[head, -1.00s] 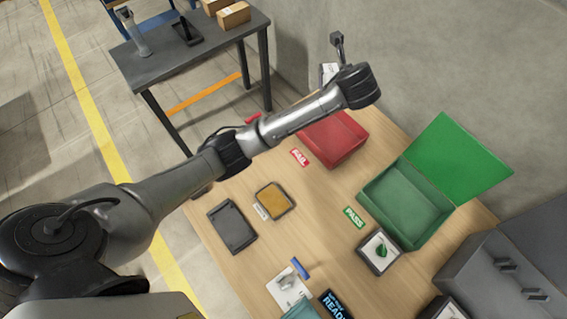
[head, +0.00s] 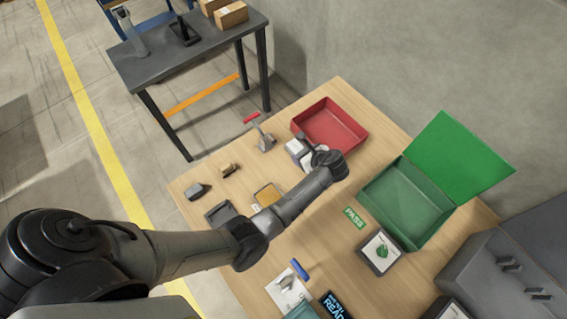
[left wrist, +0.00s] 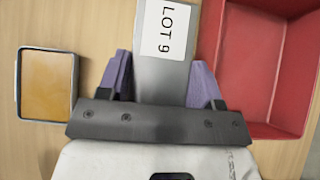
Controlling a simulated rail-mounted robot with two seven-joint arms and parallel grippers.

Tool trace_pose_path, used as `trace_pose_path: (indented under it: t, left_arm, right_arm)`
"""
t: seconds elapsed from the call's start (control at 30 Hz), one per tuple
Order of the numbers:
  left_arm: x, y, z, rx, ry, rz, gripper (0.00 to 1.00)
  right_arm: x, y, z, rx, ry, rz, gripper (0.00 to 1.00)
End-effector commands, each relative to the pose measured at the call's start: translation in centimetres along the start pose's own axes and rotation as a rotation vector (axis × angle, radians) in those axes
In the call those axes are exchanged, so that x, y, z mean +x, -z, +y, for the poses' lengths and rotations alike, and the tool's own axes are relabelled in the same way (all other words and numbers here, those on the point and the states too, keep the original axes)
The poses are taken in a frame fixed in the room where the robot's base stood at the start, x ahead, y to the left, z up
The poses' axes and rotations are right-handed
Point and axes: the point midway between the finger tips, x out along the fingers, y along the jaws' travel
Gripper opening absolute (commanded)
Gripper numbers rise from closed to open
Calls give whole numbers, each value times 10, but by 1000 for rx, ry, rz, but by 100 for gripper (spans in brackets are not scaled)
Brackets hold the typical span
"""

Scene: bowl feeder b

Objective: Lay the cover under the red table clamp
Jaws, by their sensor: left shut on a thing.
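My left gripper (left wrist: 163,82) is shut on a grey, flat-faced part, apparently the cover (left wrist: 170,75), with a white "LOT 9" label; its far end runs out of the left wrist view. In the head view the cover (head: 296,147) shows beside the red bin, partly hidden by my left gripper (head: 308,157). Whether it touches the table is unclear. The red table clamp (head: 265,141), grey with a red handle, stands at the table's back edge, left of the cover and apart from it. My right gripper is out of view.
The red bin (head: 330,126) is close beside my left gripper. A framed orange pad (head: 267,195), a dark tray (head: 219,212) and small parts (head: 229,169) lie nearby. A blue-handled clamp (head: 299,269) and a green bin (head: 408,205) are farther off. Bare wood lies between clamp and pad.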

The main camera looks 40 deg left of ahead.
Motion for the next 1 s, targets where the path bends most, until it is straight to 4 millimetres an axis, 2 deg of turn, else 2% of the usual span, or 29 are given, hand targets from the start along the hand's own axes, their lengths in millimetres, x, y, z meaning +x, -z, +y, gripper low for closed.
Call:
trace_pose_path:
  t: [0.03, 0.1, 0.3, 0.63, 0.9, 1.0]
  left_arm:
    - [13, 1, 8, -1, 0, -2, 21]
    - [26, 0, 18, -1, -1, -1, 21]
    - [54, -3, 37, -1, 1, -1, 21]
    - [68, -3, 46, 0, 3, 0, 21]
    - [90, 22, 46, 2, 1, 2, 21]
    - [93, 26, 46, 0, 4, 1, 21]
  right_arm:
    - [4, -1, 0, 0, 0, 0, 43]
    - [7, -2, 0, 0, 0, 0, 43]
    - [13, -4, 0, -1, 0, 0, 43]
    - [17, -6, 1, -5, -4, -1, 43]
    - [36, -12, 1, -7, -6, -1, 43]
    - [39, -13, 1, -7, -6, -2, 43]
